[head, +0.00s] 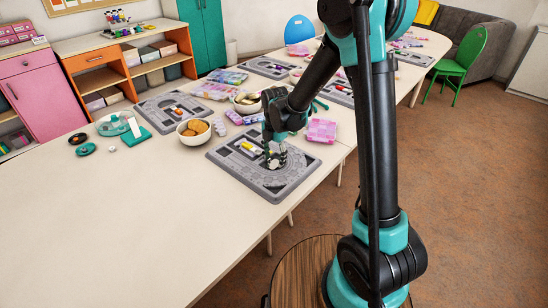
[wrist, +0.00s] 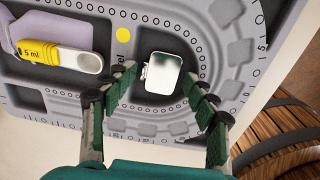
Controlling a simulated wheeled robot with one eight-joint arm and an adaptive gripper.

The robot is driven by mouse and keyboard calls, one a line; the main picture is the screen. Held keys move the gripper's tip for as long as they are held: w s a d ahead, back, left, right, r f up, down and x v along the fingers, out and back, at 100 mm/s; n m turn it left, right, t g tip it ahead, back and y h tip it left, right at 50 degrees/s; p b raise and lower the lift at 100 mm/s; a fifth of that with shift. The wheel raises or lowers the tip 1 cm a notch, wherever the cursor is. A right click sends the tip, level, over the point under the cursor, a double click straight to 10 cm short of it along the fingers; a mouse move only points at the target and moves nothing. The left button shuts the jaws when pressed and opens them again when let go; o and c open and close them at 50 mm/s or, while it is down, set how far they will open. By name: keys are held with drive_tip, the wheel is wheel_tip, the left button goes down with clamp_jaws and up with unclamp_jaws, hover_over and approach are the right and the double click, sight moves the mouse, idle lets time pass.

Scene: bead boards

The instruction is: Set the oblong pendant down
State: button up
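The oblong pendant (wrist: 163,73) is a silvery rounded rectangle with a small loop on its left side. In the wrist view it lies over the dark inner recess of the grey bead board (wrist: 205,18). My gripper (wrist: 160,84) is open, with one finger to each side of the pendant and a visible gap at both. In the head view my gripper (head: 275,158) is low over the near bead board (head: 232,171) and hides the pendant. Whether the pendant rests fully on the board's surface is hard to tell.
A yellow 5 ml spoon (wrist: 55,53) lies on the board left of the pendant. A bowl of orange-brown pieces (head: 194,133) and a pink bead box (head: 321,131) stand near the board. The table (head: 120,220) is clear to the front left.

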sight(275, 164)
wheel_tip(275, 164, up, 13)
drive_tip(key=s+d+f+m+t, duration=0.2)
drive_tip(key=s+d+f+m, duration=0.2)
drive_tip(key=s+d+m, duration=0.5)
drive_tip(key=s+d+f+m+t, duration=0.1)
drive_tip(key=s+d+f+m, duration=0.3)
drive_tip(key=s+d+m, duration=0.6)
drive_tip(key=d+m, duration=0.4)
drive_tip(key=m, duration=0.5)
drive_tip(key=shift+s+d+f+t, duration=0.2)
drive_tip(key=shift+s+d+t, duration=0.05)
drive_tip(key=shift+d+t, duration=0.15)
